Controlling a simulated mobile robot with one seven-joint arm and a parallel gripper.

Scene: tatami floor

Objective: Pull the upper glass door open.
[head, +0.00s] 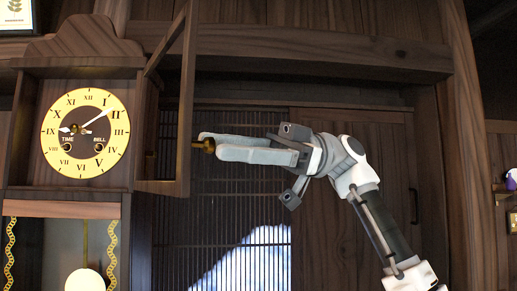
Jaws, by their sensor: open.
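The wall clock's upper glass door (187,100) is a dark wooden frame. It stands swung out to the right of the clock, at a wide angle to the yellow and black dial (86,133), which is uncovered. A small brass knob (202,147) sticks out from the right side of the door frame. My gripper (210,146) reaches in from the right with its pale fingers apart. The fingertips are at the knob, which appears partly at their opening. Whether they touch it, I cannot tell.
Below the dial is the clock's lower case with a pendulum (85,281) and gold trim. Behind my gripper are a slatted screen (240,215) and a plain wooden sliding panel (350,220). A thick wooden post (466,150) stands at the right.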

